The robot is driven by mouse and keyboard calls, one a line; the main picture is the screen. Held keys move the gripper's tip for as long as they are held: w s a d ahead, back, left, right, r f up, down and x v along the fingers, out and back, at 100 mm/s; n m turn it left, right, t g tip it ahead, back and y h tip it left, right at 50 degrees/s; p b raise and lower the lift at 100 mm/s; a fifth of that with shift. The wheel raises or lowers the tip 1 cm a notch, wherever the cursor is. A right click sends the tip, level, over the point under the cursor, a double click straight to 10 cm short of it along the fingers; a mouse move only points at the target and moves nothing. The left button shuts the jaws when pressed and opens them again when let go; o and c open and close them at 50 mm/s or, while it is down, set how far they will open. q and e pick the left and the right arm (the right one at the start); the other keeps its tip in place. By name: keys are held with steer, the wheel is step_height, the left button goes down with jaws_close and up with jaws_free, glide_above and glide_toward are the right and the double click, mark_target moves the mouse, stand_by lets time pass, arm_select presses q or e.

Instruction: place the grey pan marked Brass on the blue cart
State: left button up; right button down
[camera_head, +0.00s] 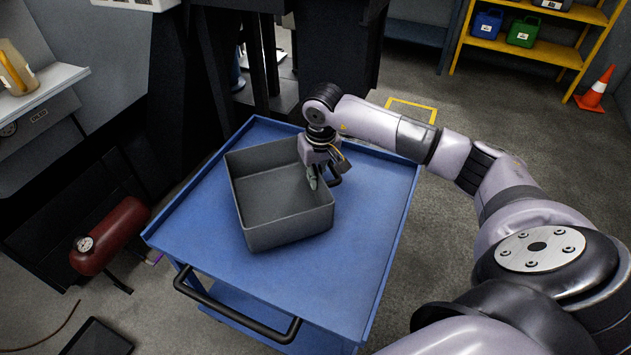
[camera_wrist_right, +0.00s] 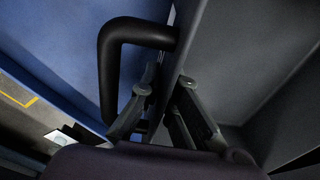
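A grey open pan (camera_head: 284,233) rests flat on the blue cart (camera_head: 362,262), toward the back and middle of its top. It looks empty, and no Brass marking is legible on the sides I see. My right gripper (camera_head: 324,181) is at the pan's right wall, pointing down. In the right wrist view its fingers (camera_wrist_right: 168,88) straddle the wall, one inside and one outside, and look apart rather than clamped. A black handle (camera_wrist_right: 104,75) sticks out from that wall beside the fingers. My left gripper is not in view.
The cart top is bare in front and to the right of the pan. A black push handle (camera_head: 236,316) runs along its near edge. A red tank (camera_head: 112,236) stands left of the cart. A yellow shelf (camera_head: 535,50) and orange cone (camera_head: 596,90) stand far right.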

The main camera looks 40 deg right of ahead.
step_height(320, 180, down, 2)
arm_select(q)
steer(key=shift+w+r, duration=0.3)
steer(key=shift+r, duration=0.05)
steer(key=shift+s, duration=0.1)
arm_select(e)
steer(key=shift+f, duration=0.1)
steer(key=c, duration=2.1)
jaws_free()
steer(key=shift+o, duration=1.4)
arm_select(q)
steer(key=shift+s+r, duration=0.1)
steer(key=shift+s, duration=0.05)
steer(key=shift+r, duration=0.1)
